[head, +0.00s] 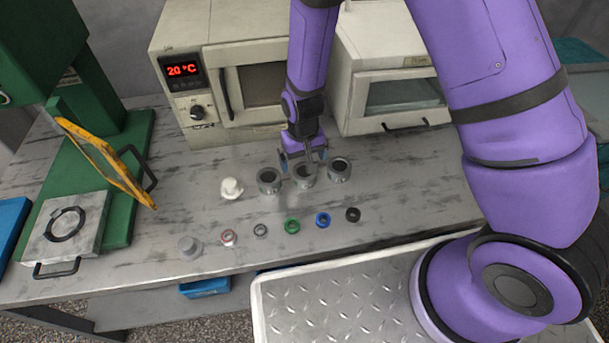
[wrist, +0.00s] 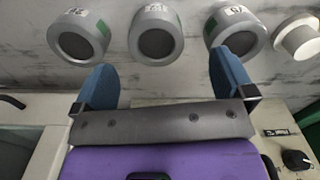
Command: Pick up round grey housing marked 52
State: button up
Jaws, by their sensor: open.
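Three round grey housings with dark round centres stand in a row on the grey bench: left housing (head: 269,188), middle housing (head: 304,182) and right housing (head: 339,176) in the head view. The wrist view shows them in reverse order, as right (wrist: 235,29), middle (wrist: 156,33) and left (wrist: 79,38). Each carries a small label, upside down and too small to read surely, so I cannot tell which is marked 52. My gripper (head: 303,157) is open and empty, just behind and above the middle housing. In the wrist view its blue fingers (wrist: 163,65) are spread below that housing's image.
A white part (head: 231,188) stands left of the housings; several small rings lie in front, including a green ring (head: 292,226). An oven (head: 190,100) and a second box-like appliance (head: 395,100) stand close behind. A green press with a yellow frame (head: 105,160) is at left.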

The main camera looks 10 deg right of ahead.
aim_at(305, 173)
jog(key=shift+d+f, duration=0.15)
jog(key=shift+f, duration=1.45)
jog(key=shift+d+f, duration=0.15)
jog(key=shift+f, duration=1.4)
jog(key=c, duration=1.2)
